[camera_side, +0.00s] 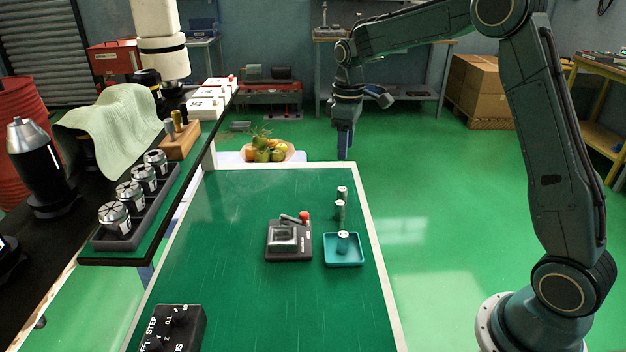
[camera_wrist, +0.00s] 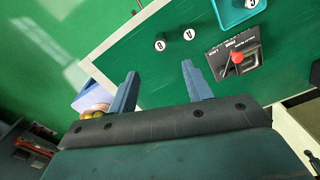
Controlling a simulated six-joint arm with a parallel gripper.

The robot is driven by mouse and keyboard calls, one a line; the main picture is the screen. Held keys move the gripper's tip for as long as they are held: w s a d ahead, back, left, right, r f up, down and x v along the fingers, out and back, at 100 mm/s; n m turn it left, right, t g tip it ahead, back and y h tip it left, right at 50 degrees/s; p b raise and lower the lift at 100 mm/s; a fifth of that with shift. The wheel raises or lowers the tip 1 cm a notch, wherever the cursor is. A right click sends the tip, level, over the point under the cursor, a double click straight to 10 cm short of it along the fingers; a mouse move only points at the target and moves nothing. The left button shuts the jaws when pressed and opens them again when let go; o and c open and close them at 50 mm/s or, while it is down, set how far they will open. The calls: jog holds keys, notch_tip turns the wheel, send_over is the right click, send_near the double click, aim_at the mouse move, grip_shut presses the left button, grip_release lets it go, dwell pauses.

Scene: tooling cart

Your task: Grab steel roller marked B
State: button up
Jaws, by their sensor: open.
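The roller marked B (camera_wrist: 159,44) stands upright on the green cart top; its white end label faces up. In the side view it appears to be the farthest roller (camera_side: 342,193). The roller marked A (camera_wrist: 188,34) stands close beside it, nearer the tray (camera_side: 340,212). A third roller (camera_side: 343,243), apparently marked C, stands in the teal tray (camera_side: 345,263). My gripper (camera_side: 345,156) points down, high above the cart's far end, beyond the rollers. In the wrist view my gripper (camera_wrist: 160,70) is open and empty, with B ahead between the finger directions.
A dark clamp fixture (camera_side: 288,250) with a red knob sits left of the tray. A black control box (camera_side: 173,329) lies at the near edge. A raised shelf (camera_side: 125,255) with several collets borders the left. A fruit bowl (camera_side: 270,152) stands beyond the cart.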

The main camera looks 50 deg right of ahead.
send_over(342, 189)
notch_tip(342, 189, down, 8)
jog(key=shift+s+r, duration=0.1)
jog(key=shift+r, duration=0.1)
jog(key=shift+f, duration=2.6)
grip_shut()
jog(key=shift+r, duration=0.15)
notch_tip(342, 189, up, 20)
